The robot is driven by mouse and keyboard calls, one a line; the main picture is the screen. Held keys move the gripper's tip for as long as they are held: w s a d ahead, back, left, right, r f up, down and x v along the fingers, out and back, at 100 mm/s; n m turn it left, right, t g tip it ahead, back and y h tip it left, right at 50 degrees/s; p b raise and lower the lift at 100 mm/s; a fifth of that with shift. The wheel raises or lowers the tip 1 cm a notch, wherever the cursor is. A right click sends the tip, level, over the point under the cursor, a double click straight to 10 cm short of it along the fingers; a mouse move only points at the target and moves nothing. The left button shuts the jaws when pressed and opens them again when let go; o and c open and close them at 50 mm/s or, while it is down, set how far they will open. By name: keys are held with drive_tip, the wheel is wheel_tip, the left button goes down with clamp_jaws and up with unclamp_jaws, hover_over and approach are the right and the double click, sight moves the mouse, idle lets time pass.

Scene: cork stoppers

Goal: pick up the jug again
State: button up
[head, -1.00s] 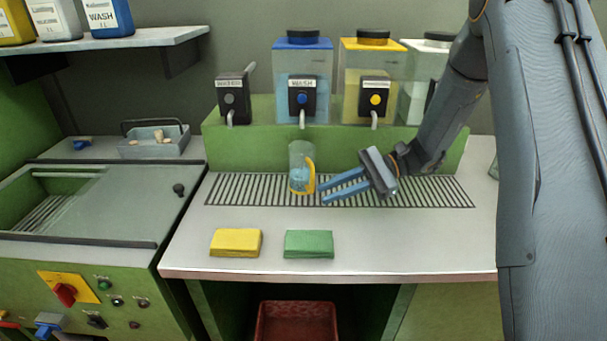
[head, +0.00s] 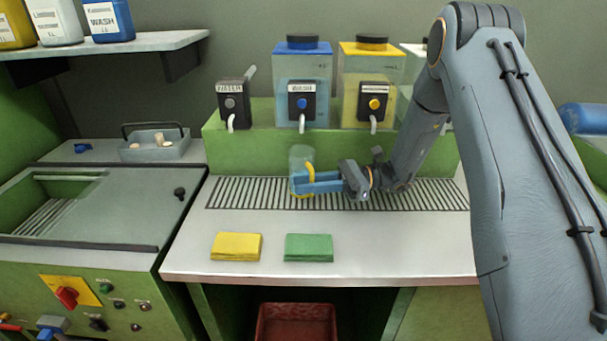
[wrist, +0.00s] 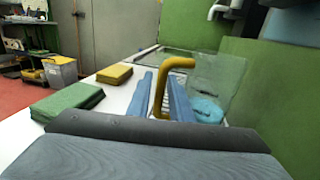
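The jug (head: 300,157) is clear with a yellow handle and a little blue liquid in it. It stands upright on the slatted drain grille (head: 240,193) below the blue WASH tank's tap. My gripper (head: 302,184) is level at the jug's right side, its blue fingers reaching to the handle. In the wrist view, the jug (wrist: 222,80) is just ahead, and its yellow handle (wrist: 160,92) lies between the two fingers of my gripper (wrist: 162,78). A gap shows beside the handle, so the fingers look open around it. The fingers partly hide the jug's lower part.
A grey tray with corks (head: 154,146) stands at the left. The grille right of my gripper is clear.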

drive_tip(key=a, duration=0.2)
drive_tip(key=shift+s+a+p, duration=0.25)
drive_tip(key=shift+a+p, duration=0.05)
drive_tip(key=shift+a, duration=0.05)
clamp_jaws()
drive_tip(key=shift+r, duration=0.2)
